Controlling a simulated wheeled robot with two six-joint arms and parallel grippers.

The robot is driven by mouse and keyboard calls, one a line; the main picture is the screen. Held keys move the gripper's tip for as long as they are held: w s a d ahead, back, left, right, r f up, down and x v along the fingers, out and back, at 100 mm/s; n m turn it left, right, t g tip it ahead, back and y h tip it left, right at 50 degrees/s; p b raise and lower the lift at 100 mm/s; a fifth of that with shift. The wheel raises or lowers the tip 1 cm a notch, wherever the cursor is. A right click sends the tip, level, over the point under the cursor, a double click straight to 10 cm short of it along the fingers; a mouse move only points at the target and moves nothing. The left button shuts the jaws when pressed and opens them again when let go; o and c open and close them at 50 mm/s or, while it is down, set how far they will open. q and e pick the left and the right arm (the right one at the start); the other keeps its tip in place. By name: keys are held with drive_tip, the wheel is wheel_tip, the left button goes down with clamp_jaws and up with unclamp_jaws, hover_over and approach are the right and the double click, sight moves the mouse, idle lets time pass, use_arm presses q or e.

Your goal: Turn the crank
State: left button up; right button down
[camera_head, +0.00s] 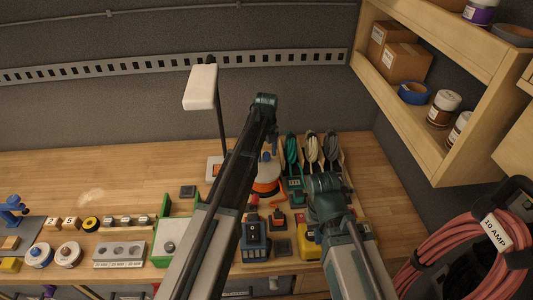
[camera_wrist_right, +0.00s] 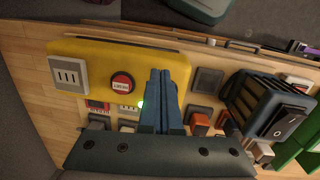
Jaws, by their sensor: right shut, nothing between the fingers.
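I cannot make out a crank handle for certain. A round orange-and-white unit (camera_head: 266,187) stands on the bench, partly hidden behind my left arm. A green frame with a grey panel and a round knob (camera_head: 170,247) stands left of that arm. My left gripper's fingers cannot be made out; the end of that arm (camera_head: 265,101) is above the back of the bench. My right gripper's blue fingers (camera_wrist_right: 160,74) are shut and empty, above the yellow unit (camera_wrist_right: 95,68). This unit also shows in the head view (camera_head: 309,246), partly behind my right arm.
A dark box with a rocker switch (camera_head: 255,238) stands between my arms. A white lamp head (camera_head: 201,87) rises left of my left arm. A red cord coil (camera_head: 480,250) is at the right. The left back bench is clear.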

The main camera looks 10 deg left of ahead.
use_arm(q)
drive_tip(key=shift+r, duration=0.2)
use_arm(e)
drive_tip(key=shift+r, duration=0.15)
use_arm(q)
wheel_tip(320, 180, up, 14)
drive_tip(key=p, duration=1.3)
drive_tip(key=shift+f+p, duration=0.25)
drive_tip(key=shift+p, duration=0.15)
use_arm(e)
wheel_tip(320, 180, up, 14)
drive_tip(key=shift+f, duration=0.2)
drive_tip(key=shift+f, duration=0.1)
